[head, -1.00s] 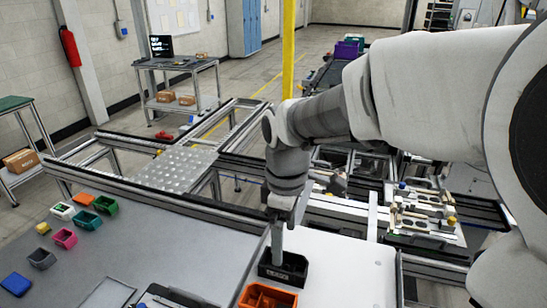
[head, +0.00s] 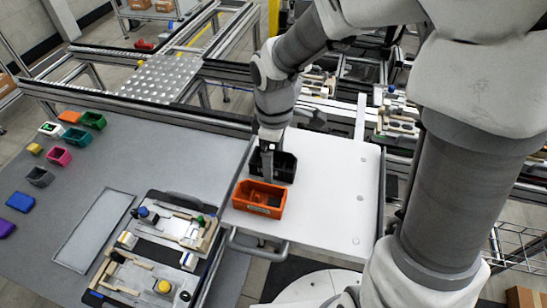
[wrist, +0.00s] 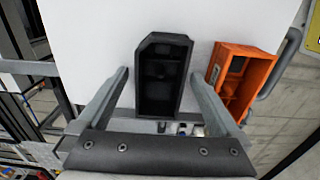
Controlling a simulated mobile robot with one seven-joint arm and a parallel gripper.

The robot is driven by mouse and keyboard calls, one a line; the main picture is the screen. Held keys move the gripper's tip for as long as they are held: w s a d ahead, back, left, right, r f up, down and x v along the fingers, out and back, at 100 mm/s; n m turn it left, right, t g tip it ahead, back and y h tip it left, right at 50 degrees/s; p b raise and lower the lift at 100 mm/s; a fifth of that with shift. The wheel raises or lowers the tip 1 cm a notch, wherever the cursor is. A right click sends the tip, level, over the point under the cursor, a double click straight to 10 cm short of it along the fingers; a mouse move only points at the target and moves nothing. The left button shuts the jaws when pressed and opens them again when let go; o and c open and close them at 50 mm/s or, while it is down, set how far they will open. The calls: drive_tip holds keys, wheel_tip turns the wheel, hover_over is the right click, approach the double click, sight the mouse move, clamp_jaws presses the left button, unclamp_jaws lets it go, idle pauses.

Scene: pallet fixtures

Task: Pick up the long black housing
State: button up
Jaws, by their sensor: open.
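The long black housing (head: 287,168) is an open-topped black box with one cut corner and a recessed interior. It stands on the white tabletop. My gripper (head: 268,165) points down at it from above in the head view and hides part of it. In the wrist view the housing (wrist: 162,80) lies between the two open fingers of my gripper (wrist: 160,76), with a gap on each side. The gripper holds nothing. I cannot tell exactly how high the fingertips are relative to the housing's rim.
An orange bin (head: 259,199) stands close to the housing, outside the right finger in the wrist view (wrist: 240,80). The white tabletop (head: 335,195) is clear to the right. Small coloured bins and a fixture board (head: 178,222) lie on the grey table to the left.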

drive_tip(key=c, duration=1.4)
drive_tip(key=shift+c, duration=0.7)
drive_tip(key=shift+r, duration=0.15)
